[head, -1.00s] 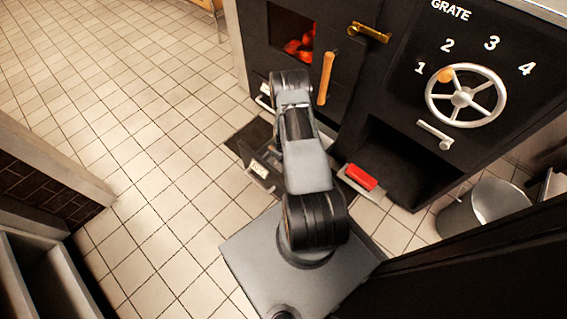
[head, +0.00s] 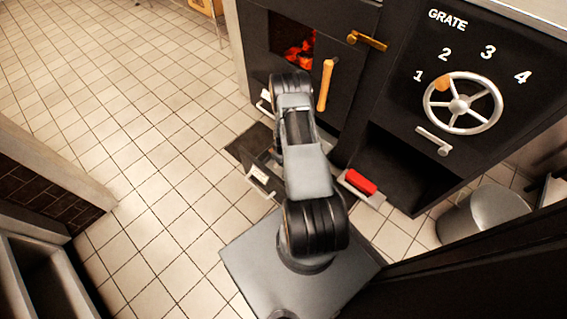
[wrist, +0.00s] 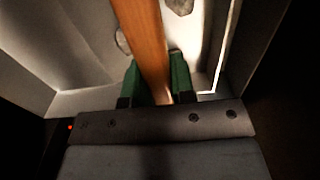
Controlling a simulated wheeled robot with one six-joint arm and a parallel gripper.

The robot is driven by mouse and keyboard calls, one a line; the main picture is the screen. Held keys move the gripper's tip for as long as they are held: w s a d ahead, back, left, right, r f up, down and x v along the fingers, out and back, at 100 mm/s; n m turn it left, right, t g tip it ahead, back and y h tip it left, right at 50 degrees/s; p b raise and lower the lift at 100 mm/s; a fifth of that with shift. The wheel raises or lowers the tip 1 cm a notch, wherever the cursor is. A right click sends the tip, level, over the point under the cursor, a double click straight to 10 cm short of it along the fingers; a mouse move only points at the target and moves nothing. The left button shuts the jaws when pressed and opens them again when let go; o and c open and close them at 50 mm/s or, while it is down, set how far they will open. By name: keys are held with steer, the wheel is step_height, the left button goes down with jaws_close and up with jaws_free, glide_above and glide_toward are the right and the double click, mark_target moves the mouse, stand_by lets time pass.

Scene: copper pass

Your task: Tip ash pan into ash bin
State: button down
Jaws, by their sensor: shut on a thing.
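In the wrist view my gripper (wrist: 158,88) has its green fingertips closed on a wooden bar (wrist: 143,38). Pale metal walls, likely those of the ash pan (wrist: 40,45), stand around the bar, with grey lumps inside. In the head view my arm hides the gripper and what it holds. A dark item with a white label (head: 258,173) shows beside my arm, partly covered. A grey metal bucket (head: 484,216) stands on the floor at the right, below the stove's corner. I cannot tell which of these two is the ash bin.
The black stove (head: 340,20) has glowing coals, a wooden door handle (head: 325,86) and a grate wheel (head: 462,103). A red-handled item (head: 360,182) lies by its lower opening. Tiled floor at the left is clear.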

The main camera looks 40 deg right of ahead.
step_height(320, 180, up, 8)
steer(key=p, duration=0.2)
steer(key=shift+p, duration=0.3)
